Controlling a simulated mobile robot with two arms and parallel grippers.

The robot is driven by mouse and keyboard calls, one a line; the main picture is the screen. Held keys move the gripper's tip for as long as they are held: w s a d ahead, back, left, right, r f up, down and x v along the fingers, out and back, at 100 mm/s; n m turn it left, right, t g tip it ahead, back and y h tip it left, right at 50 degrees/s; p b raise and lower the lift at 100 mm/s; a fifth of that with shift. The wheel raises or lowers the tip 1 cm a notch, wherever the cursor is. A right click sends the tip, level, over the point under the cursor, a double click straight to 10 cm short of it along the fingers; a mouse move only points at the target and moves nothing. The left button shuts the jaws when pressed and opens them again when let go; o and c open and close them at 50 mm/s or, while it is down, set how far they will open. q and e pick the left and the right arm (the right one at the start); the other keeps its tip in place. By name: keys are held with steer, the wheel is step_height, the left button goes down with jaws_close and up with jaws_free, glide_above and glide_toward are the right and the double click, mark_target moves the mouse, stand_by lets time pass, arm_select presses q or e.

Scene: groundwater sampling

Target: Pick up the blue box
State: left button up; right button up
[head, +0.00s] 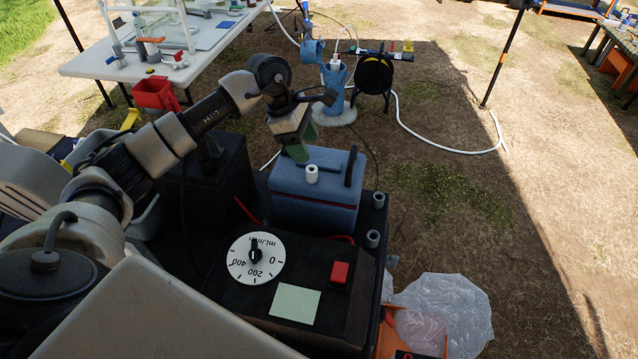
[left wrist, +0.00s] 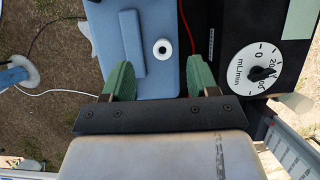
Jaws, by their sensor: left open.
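The blue box (head: 314,210) sits on the dark platform beside the control panel in the head view. It has a dark upright handle on its right side and a small white cap (head: 312,174) on top. My left gripper (head: 299,150) hangs over the far left part of the box, with green fingertips apart and nothing between them. In the left wrist view the blue top of the box (left wrist: 165,75) lies beyond the two green fingers (left wrist: 160,82), with the white cap between and ahead of them. Whether the fingers touch the box cannot be told. My right gripper is not in view.
The black panel holds a white dial (head: 254,259), a red button (head: 340,272) and a pale green note (head: 295,302). A clear plastic bag (head: 445,315) lies at the lower right. A blue well pipe (head: 334,90) and black reel (head: 374,75) stand behind. A white table (head: 90,66) is at upper left.

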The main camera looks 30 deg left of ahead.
mark_target(316, 169)
arm_select(q)
steer(key=shift+d+f, duration=0.3)
steer(key=shift+f, duration=0.35)
steer(key=p+x, duration=0.2)
steer(key=x, duration=0.2)
steer(key=shift+s+a+f, duration=0.1)
steer(key=shift+f, duration=0.6)
steer(key=shift+c, duration=1.3)
steer(key=c, duration=0.7)
jaws_close()
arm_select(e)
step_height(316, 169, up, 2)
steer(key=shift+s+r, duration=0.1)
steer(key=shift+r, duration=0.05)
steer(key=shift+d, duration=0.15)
